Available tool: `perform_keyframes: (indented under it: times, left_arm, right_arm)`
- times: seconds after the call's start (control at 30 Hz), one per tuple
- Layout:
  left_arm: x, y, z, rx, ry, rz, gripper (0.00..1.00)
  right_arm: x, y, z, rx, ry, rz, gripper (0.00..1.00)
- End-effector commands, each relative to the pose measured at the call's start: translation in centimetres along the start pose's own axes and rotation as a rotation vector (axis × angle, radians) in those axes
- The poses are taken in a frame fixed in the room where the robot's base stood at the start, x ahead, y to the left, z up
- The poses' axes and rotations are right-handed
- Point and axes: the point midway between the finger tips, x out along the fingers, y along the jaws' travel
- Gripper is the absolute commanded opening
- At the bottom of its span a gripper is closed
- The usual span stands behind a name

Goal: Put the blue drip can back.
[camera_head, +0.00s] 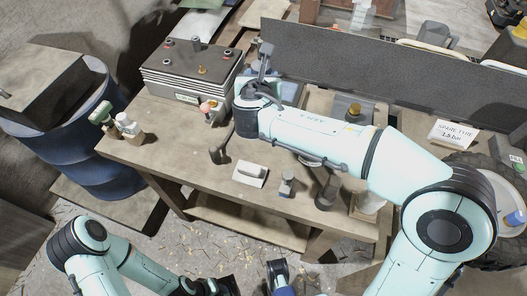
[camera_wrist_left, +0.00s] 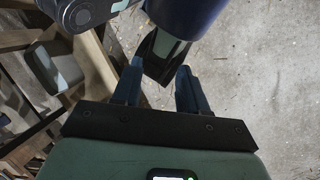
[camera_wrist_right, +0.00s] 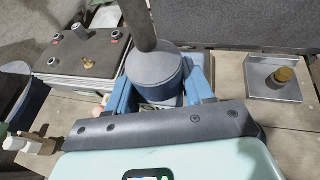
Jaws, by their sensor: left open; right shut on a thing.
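The blue drip can (camera_wrist_right: 172,78) is a blue-grey round can with a grey top, and a dark grey stem shows above it in the right wrist view. My right gripper (camera_wrist_right: 160,88) is shut on it, with a blue finger on either side. In the head view my right wrist is above the wooden bench (camera_head: 185,155) and hides most of the can. My left gripper (camera_wrist_left: 160,88) is open and low, over the concrete floor. A dark piece shows beyond its fingers, and I cannot tell what it is.
A grey ribbed battery-like box (camera_head: 190,72) stands at the back left of the bench. A white block (camera_head: 250,174) and a small grey item (camera_head: 286,184) are near the front edge. A metal plate with a brass knob (camera_wrist_right: 273,80) lies to the right. A dark panel (camera_head: 345,62) runs behind.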

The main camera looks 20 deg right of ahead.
Motion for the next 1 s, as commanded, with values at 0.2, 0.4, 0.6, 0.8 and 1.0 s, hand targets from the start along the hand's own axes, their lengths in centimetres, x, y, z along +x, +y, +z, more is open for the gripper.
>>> perform_keyframes:
  times: [0.2,0.4,0.6,0.8,1.0]
  left_arm:
    - [1.2,-0.2,-0.5,0.001,0.011,0.003,0.43]
    - [2.5,-0.4,-1.3,0.003,0.033,0.008,0.43]
    - [3.5,-0.5,-2.2,0.004,0.056,0.011,0.43]
    - [3.8,-0.7,-3.0,0.003,0.078,0.011,0.43]
    - [4.8,-1.1,-4.8,-0.001,0.124,0.009,0.43]
  right_arm:
    - [0.8,0.1,-2.2,0.005,-0.005,-0.001,0.09]
    - [3.0,0.1,-7.3,0.005,-0.004,-0.002,0.09]
    - [4.8,0.2,-11.4,0.007,-0.006,-0.001,0.09]
    - [5.4,0.2,-12.8,0.009,-0.008,-0.001,0.09]
    - [6.7,0.2,-15.9,0.006,-0.005,-0.001,0.09]
